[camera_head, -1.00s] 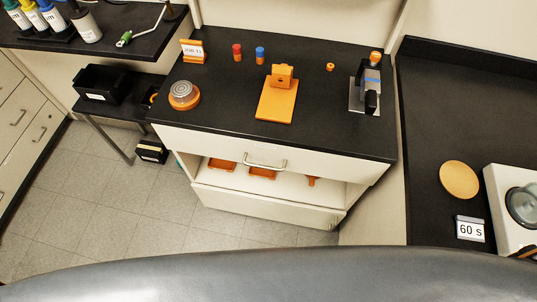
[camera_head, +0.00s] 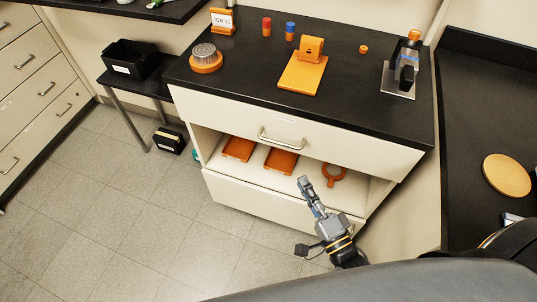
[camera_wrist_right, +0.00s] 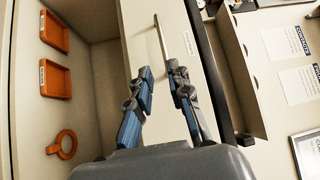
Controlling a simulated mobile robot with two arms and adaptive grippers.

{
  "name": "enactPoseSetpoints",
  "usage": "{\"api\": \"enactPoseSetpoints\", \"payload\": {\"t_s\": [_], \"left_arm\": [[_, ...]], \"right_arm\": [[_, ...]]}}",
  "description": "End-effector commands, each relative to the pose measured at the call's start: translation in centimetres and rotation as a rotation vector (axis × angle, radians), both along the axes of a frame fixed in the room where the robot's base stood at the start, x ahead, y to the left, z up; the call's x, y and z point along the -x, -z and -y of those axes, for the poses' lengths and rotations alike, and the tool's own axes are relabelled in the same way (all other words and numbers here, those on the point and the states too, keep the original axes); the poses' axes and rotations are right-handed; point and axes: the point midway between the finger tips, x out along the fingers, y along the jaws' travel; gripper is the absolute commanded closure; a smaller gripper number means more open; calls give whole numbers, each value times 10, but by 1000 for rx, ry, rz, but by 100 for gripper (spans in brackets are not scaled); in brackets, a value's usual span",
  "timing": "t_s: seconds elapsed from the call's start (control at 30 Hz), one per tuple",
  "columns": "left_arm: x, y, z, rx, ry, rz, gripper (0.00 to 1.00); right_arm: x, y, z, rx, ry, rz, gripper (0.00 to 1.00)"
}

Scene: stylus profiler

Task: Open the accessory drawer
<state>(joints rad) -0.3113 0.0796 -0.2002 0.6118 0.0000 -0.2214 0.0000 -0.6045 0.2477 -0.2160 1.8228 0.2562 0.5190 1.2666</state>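The accessory drawer (camera_head: 345,143) is the wide cream front under the black countertop, and it looks closed. Its silver bar handle (camera_head: 281,141) sits at the middle of the front. My right gripper (camera_head: 304,184) is in front of the cabinet, below and to the right of the handle in the head view. In the right wrist view, the two fingers of the right gripper (camera_wrist_right: 163,80) are spread with nothing between their tips. The handle (camera_wrist_right: 162,42) lies beyond the fingertips, apart from them. My left gripper is not in view.
The open shelf below the drawer holds orange trays (camera_head: 281,160) and an orange ring tool (camera_head: 333,174). The countertop (camera_head: 245,55) bears several small items. A side table with a black bin (camera_head: 131,59) stands left. The floor (camera_head: 150,210) in front is mostly clear.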

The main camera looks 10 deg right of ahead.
Motion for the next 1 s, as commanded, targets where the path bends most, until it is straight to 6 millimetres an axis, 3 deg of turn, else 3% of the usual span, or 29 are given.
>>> {"api": "enactPoseSetpoints", "payload": {"t_s": [0.17,0.3,0.7,1.0], "left_arm": [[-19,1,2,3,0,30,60],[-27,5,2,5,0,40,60],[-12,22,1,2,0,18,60],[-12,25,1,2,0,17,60]], "right_arm": [[-14,-7,-3,-18,0,14,81],[-40,-10,-8,-18,0,15,81],[-116,-19,-23,-15,0,12,81],[-134,-22,-27,-13,-1,8,81]]}}
